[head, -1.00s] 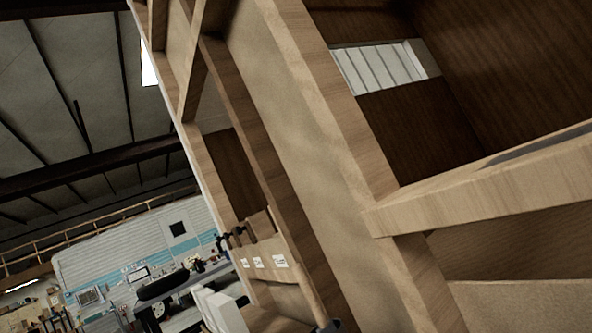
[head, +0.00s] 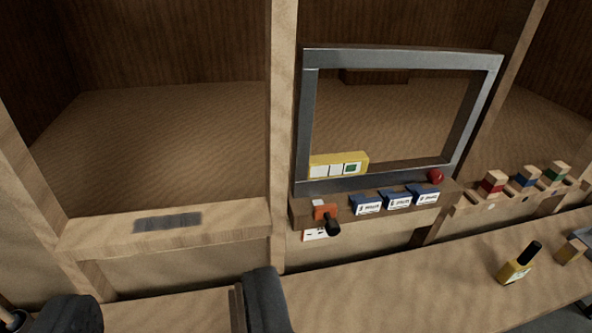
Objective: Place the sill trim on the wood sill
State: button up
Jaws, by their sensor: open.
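The wood sill (head: 225,222) is a pale ledge at left, below a framed opening, with a flat dark grey patch (head: 168,222) on its top. I cannot pick out the sill trim with certainty. My gripper (head: 168,312) shows as two dark, widely spaced fingers at the bottom left, in front of and below the sill. Nothing is clearly held between them. A thin brown strip (head: 238,308) shows along the inner side of the right finger; I cannot tell whether it is part of the gripper or a separate piece.
A grey metal window frame (head: 400,58) fills the middle opening. Coloured blocks (head: 492,183) stand at right.

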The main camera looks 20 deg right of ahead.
aim_at(168, 222)
jog(key=u, duration=2.25)
jog(key=k, duration=1)
jog(key=z, duration=1.75)
jog(key=i, duration=1)
jog(key=u, duration=0.1)
